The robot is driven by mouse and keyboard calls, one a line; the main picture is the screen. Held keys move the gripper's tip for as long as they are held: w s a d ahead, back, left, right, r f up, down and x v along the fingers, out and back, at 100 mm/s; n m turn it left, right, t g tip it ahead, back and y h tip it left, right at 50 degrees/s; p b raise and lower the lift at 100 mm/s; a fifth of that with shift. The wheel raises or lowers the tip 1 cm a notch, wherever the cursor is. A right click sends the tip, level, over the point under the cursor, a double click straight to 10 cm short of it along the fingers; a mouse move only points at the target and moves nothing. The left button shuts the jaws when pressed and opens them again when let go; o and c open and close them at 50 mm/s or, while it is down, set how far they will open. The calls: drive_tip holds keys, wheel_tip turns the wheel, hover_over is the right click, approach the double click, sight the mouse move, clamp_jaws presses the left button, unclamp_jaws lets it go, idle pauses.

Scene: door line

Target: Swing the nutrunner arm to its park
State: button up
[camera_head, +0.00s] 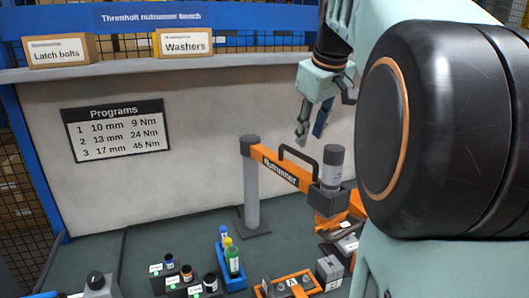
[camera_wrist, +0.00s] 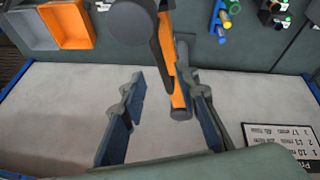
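The nutrunner arm (camera_head: 285,170) is an orange beam lettered "Nutrunner", with a black loop handle (camera_head: 299,153) on top. It runs from a grey post (camera_head: 251,190) on the left to a grey cylindrical tool head (camera_head: 333,167) on the right. My gripper (camera_head: 312,122) is open and empty, pointing down above the beam and handle. In the wrist view its two fingers (camera_wrist: 166,82) are spread wide, with the orange beam (camera_wrist: 178,90) showing below, nearer the right finger. No contact is clear. I cannot make out which fixture is the park.
The bench carries a blue rack (camera_head: 231,268) with bottles, small dark fixtures (camera_head: 179,276) and an orange fixture marked A (camera_head: 291,285). Grey and orange bins (camera_wrist: 68,25) show in the wrist view. A Programs sign (camera_head: 115,130) hangs behind.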

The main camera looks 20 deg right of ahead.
sight(304, 155)
drive_tip(key=x, duration=0.6)
drive_tip(key=shift+w+f, duration=0.15)
drive_tip(key=shift+f, duration=0.1)
clamp_jaws()
